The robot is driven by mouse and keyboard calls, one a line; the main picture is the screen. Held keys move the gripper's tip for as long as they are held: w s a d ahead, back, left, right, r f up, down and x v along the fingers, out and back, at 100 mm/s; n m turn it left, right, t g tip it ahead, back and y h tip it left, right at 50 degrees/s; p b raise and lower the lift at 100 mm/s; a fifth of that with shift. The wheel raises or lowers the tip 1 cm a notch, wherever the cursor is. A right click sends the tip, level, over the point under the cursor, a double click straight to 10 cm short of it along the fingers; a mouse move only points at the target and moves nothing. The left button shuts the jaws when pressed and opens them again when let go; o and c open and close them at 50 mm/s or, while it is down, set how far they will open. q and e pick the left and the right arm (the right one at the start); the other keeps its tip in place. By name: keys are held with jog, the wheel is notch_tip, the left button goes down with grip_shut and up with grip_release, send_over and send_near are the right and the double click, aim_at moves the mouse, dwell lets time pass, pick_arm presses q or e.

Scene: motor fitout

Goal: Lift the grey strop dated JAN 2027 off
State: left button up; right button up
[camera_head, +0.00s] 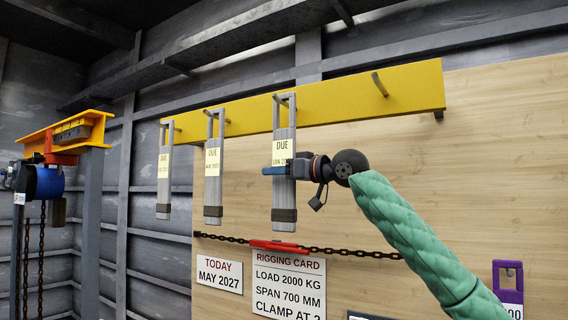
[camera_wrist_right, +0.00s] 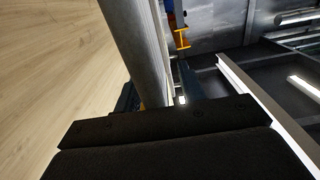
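The grey strop whose tag seems to read DUE JAN 20.. (camera_head: 284,205) hangs by its loop from a peg on the yellow rail, the rightmost of three strops. The end of its tag's date is covered. My right gripper (camera_head: 280,171) is at this strop just below the tag, with a blue finger across its front. In the right wrist view the strop (camera_wrist_right: 140,45) runs up between the dark fingers; whether they press on it does not show. Two more grey strops, the middle one (camera_head: 213,190) and the left one (camera_head: 164,185), hang beside it. My left gripper is out of view.
The yellow rail (camera_head: 350,103) has an empty peg (camera_head: 380,84) at right. Below are a rusty chain (camera_head: 340,252), a TODAY MAY 2027 sign (camera_head: 219,270) and a rigging card (camera_head: 288,285). A blue hoist (camera_head: 49,183) hangs at far left. A purple-framed item (camera_head: 509,278) is at lower right.

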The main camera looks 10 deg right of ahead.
aim_at(273, 158)
grip_shut()
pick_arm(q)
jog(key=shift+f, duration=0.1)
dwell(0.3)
